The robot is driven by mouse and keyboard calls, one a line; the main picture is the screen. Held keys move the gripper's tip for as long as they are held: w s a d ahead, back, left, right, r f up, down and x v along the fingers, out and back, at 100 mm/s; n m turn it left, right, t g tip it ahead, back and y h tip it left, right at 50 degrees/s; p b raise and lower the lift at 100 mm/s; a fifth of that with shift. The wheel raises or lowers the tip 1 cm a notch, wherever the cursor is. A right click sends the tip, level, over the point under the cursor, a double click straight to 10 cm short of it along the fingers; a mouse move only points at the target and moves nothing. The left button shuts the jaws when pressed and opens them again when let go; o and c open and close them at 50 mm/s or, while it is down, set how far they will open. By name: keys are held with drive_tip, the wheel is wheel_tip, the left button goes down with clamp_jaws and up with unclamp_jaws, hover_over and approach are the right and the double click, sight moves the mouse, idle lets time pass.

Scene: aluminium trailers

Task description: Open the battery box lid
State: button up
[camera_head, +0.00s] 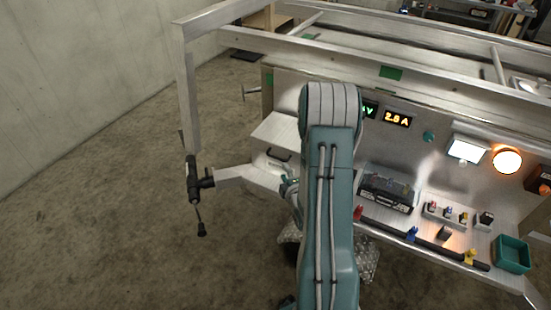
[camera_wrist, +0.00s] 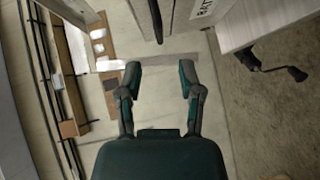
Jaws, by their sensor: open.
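The battery box (camera_head: 276,132) is a pale metal box on the trailer's front end, just left of my arm in the head view. A dark handle (camera_head: 279,155) shows on its near side, and my arm hides its right part. In the wrist view, a pale face with partly cut-off "BATT" lettering (camera_wrist: 203,9) is at the top, with a dark bar-like handle (camera_wrist: 156,16) left of it. My gripper (camera_wrist: 159,76) is open and empty, with the handle beyond its fingertips and apart from them. In the head view, the gripper is mostly hidden behind my arm.
A tongue jack with crank (camera_head: 194,180) stands left of the box; it also shows in the wrist view (camera_wrist: 274,66). Right of my arm, a shelf holds a battery-like block (camera_head: 387,190), small parts and a green tray (camera_head: 511,254). Floor at left is clear.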

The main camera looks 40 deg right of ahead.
sight(277, 158)
drive_tip(key=x, duration=0.8)
drive_tip(key=shift+w, duration=0.45)
drive_tip(key=shift+w+d, duration=0.1)
drive_tip(key=shift+d, duration=0.05)
drive_tip(key=shift+f, duration=0.1)
clamp_jaws()
